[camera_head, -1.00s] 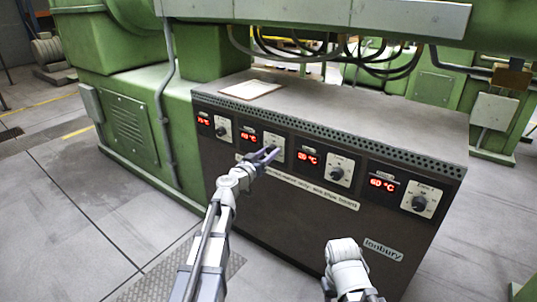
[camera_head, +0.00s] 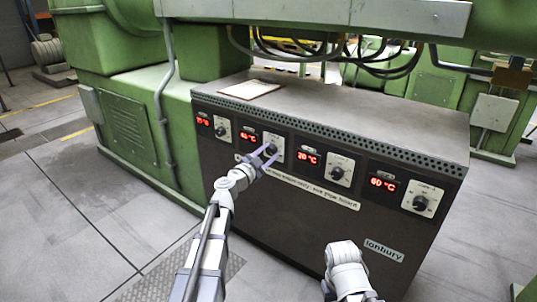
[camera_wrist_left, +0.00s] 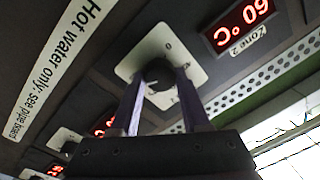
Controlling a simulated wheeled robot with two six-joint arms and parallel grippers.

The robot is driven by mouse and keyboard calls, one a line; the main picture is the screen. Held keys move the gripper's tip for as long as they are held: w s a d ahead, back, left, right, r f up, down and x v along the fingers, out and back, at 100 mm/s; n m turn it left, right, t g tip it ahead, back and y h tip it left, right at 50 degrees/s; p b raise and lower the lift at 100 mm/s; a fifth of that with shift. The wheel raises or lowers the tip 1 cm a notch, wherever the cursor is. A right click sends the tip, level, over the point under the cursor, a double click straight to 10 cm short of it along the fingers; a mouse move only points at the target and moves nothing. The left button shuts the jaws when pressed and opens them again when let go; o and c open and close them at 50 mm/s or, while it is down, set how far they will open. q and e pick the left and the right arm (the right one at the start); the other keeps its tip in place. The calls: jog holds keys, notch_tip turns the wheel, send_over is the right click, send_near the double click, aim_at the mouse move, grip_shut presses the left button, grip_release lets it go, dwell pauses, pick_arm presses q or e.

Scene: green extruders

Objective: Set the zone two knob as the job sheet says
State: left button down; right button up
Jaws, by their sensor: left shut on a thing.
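The zone two knob (camera_head: 271,149) is a dark round dial on a white plate, second from the left on the dark cabinet. It also shows in the wrist view (camera_wrist_left: 158,73), beside a red display labelled Zone 2 (camera_wrist_left: 241,27). My left gripper (camera_head: 267,154) is at this knob, its two fingers on either side of it and shut on it. The zone two display (camera_head: 247,136) is lit red; its digits are hard to read. A sheet (camera_head: 249,89), perhaps the job sheet, lies flat on the cabinet top; its writing is illegible. My right gripper is not visible, only part of that arm.
Other dark knobs sit left (camera_head: 221,132) and right (camera_head: 337,173), (camera_head: 420,203) on the same front, each beside a red display. A white label strip runs below them. Green machinery and hanging hoses stand behind. The floor at left is clear.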

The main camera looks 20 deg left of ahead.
pick_arm(q)
jog(key=shift+m, duration=0.6)
jog(key=shift+c, duration=1.9)
grip_release()
jog(key=v, duration=0.7)
jog(key=shift+s+a, duration=0.15)
jog(key=shift+s, duration=0.25)
jog(key=shift+f, duration=0.1)
